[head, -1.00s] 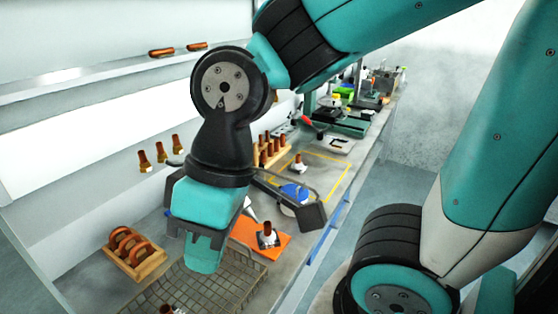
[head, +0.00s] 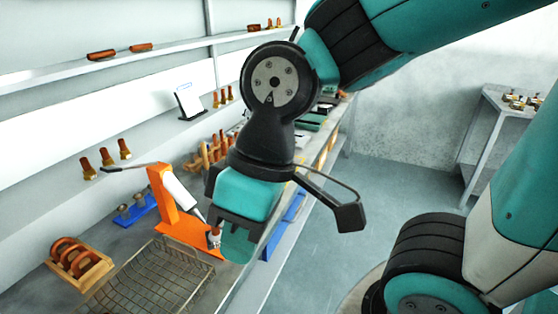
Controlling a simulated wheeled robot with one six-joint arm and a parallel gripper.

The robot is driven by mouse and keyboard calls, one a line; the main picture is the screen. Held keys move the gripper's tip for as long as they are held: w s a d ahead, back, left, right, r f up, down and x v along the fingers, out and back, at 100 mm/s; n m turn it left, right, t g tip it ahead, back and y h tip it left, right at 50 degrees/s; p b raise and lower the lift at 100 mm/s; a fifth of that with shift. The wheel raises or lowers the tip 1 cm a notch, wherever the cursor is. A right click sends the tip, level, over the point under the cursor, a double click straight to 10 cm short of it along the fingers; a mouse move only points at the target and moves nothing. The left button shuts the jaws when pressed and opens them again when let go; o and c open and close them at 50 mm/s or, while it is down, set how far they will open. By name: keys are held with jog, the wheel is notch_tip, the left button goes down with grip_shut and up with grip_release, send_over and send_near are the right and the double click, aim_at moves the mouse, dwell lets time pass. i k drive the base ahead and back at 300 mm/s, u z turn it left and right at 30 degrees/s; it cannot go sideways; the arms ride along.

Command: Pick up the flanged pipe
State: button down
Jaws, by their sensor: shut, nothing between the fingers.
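A small flanged pipe (head: 214,239), reddish-brown above a grey flange, stands by the front end of the orange stand. It is partly covered by my gripper (head: 238,246), so I cannot tell whether they touch. My gripper points down over the bench's front side, just right of the pipe in the picture. It is shut and holds nothing; its fingertips are partly hidden by its own body.
The orange stand (head: 163,197) holds a tilted white tube. A wire basket (head: 126,285) lies in front, beside a wooden holder of brown rings (head: 98,273). Several brown fittings (head: 106,157) line the wall. Open floor (head: 385,190) lies right of the bench.

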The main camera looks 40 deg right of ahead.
aim_at(213, 236)
jog(key=z, duration=1.6)
jog(key=k, duration=0.7)
jog(key=u, duration=0.85)
jog(key=i, duration=1.05)
jog(key=z, duration=0.6)
